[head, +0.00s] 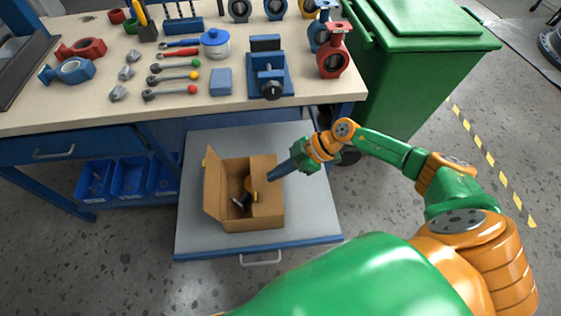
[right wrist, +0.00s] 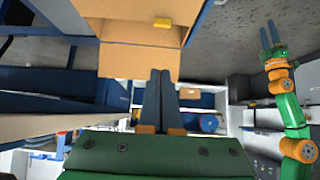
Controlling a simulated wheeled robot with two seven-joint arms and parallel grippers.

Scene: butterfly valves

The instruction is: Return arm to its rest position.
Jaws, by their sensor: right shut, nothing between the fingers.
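My right gripper (head: 272,176) is shut and empty, with its blue fingers beside the right edge of the open cardboard box (head: 270,214). In the right wrist view my right gripper (right wrist: 160,76) has its two fingers together, below the box (right wrist: 142,61). A black part with an orange-yellow piece (head: 247,190) lies inside the box; part of it is hidden by the walls. My left gripper is outside the head view. It shows small at the right of the right wrist view (right wrist: 267,34), with its two blue fingers apart and nothing seen between them.
The box stands on a pulled-out grey shelf (head: 195,225) below the workbench (head: 110,118). Valves, tools, a blue vice (head: 268,78) and a blue-white pot (head: 215,44) are on the bench. A green bin (head: 415,75) stands right. Open floor (head: 400,205) lies beyond my right arm.

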